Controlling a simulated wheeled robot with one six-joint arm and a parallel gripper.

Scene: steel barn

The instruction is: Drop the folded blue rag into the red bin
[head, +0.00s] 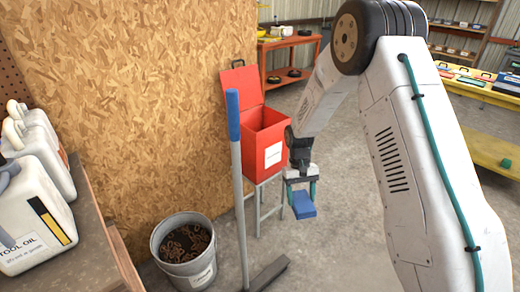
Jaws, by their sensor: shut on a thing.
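The folded blue rag (304,206) is a small blue block in the head view, held clear of the floor. My gripper (301,190) is shut on it and points down, with the rag below its fingers. The red bin (266,145) stands on a grey metal stand against the chipboard wall, behind and to the left of the gripper in the picture. Its lid (241,84) is tilted up, so the bin is open. A white label is on its front. The bottom of its inside is hidden.
A broom (237,170) with a blue-tipped handle stands upright just left of the bin. A metal bucket (185,262) of rusty pieces is on the floor. White oil jugs (32,215) stand on a bench at left. A red table (292,45) is farther back.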

